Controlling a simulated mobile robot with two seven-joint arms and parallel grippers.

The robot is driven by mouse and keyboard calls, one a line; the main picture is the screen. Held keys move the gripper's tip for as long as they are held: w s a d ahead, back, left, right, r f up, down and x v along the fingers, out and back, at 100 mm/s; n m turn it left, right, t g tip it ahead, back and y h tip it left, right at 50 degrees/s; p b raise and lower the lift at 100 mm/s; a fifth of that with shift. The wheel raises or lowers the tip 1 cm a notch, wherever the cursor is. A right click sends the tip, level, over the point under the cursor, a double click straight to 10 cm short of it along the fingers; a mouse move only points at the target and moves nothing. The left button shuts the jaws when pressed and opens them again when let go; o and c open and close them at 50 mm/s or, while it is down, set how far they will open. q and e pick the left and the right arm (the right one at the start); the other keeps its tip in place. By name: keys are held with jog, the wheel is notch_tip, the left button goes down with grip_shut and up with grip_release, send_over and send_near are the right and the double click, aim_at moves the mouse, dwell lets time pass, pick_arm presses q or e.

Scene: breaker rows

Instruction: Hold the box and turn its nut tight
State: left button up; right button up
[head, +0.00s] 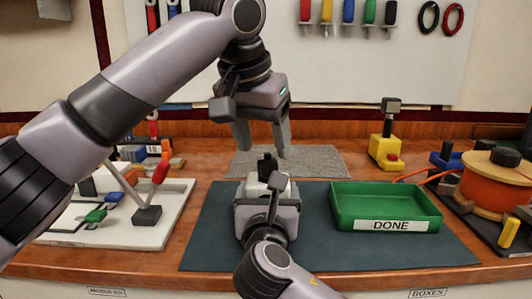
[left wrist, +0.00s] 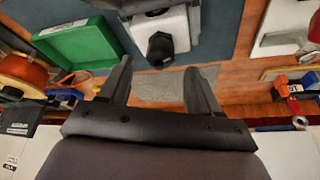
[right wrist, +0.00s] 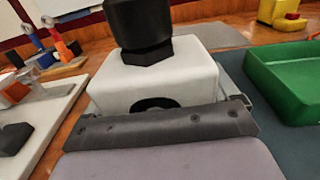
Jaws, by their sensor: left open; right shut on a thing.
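The pale grey box (head: 250,187) stands on the dark mat, with its black nut (head: 266,165) on top. The right wrist view shows the box (right wrist: 155,78) close up, with the nut (right wrist: 142,32) upright on it. My right gripper (head: 268,208) is shut on the box from the near side; its fingertips are mostly hidden. My left gripper (head: 262,148) is open and points down just above the nut, one finger to each side. In the left wrist view the nut (left wrist: 160,48) shows beyond the open fingers (left wrist: 158,78), apart from them.
A green DONE tray (head: 385,207) is right of the box on the dark mat (head: 210,235). A white board (head: 150,232) with a red-handled lever is at the left. A yellow device (head: 385,150) and an orange spool (head: 490,185) stand at the right. A grey mat (head: 315,160) lies behind.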

aim_at(266, 158)
pick_arm(q)
jog(key=shift+x, duration=1.6)
pick_arm(e)
jog(key=shift+r, duration=0.1)
pick_arm(q)
jog(key=c, duration=1.1)
jog(key=shift+o, duration=0.2)
jog(key=shift+m, duration=0.3)
jog(key=m+h, duration=0.1)
jog(key=m, duration=0.1)
jog(key=m+g+h, duration=0.1)
jog(key=m, duration=0.2)
jog(key=shift+w+a+m+g, duration=0.1)
jog(key=shift+m+g, duration=0.2)
jog(key=m+g, duration=0.1)
jog(key=m, duration=0.2)
jog(key=m+g, duration=0.1)
jog(key=m, duration=0.2)
jog(key=shift+w+a+h, duration=0.1)
jog(key=shift+w+h, duration=0.1)
jog(key=shift+h, duration=0.1)
jog(key=shift+m, duration=0.3)
